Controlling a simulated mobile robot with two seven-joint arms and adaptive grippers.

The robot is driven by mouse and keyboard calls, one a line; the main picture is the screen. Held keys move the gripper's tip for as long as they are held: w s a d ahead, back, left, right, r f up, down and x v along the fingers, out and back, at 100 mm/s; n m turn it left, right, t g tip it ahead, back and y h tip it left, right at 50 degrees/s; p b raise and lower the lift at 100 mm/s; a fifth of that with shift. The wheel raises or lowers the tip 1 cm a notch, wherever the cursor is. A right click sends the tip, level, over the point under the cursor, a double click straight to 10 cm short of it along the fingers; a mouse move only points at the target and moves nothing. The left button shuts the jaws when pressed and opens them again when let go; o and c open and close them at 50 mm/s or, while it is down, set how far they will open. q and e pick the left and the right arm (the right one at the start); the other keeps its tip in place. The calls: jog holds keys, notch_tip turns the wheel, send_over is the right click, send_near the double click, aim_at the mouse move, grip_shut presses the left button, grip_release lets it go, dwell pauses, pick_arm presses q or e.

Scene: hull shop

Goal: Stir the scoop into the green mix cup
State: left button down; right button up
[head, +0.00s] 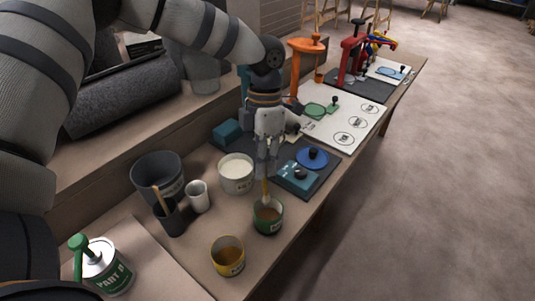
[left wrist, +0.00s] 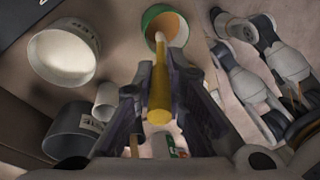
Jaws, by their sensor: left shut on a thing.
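The green mix cup (head: 268,217) stands near the table's front edge with brown-amber contents. It also shows in the left wrist view (left wrist: 149,20). My left gripper (head: 266,172) is above the cup, pointing down, shut on a yellowish stick (head: 264,190). In the left wrist view the stick (left wrist: 160,85) lies between the dark fingers. Its far end reaches into the cup, where something whitish shows. I cannot make out a separate scoop of powder. Grey links of mine (left wrist: 250,75), seemingly my right gripper, show in the left wrist view; their jaw state is unclear.
A white-filled tub (head: 236,174), white cup (head: 198,198), dark bucket (head: 158,178) and dark holder with a stick (head: 168,217) stand left of the green cup. A yellow cup (head: 228,257) stands close in front.

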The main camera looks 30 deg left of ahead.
aim_at(266, 193)
pick_arm(q)
jog(key=shift+w+d+b+x, duration=0.15)
jog(key=shift+b+x, duration=0.1)
jog(key=shift+x, duration=1.4)
jog(key=shift+w+d+b+x, duration=0.1)
jog(key=shift+b+x, duration=0.1)
jog(key=shift+x, duration=1.4)
pick_arm(e)
jog(key=shift+s+f, duration=0.6)
jog(key=shift+s, duration=0.05)
pick_arm(q)
jog(key=shift+f, duration=0.1)
pick_arm(e)
jog(key=shift+f, duration=0.1)
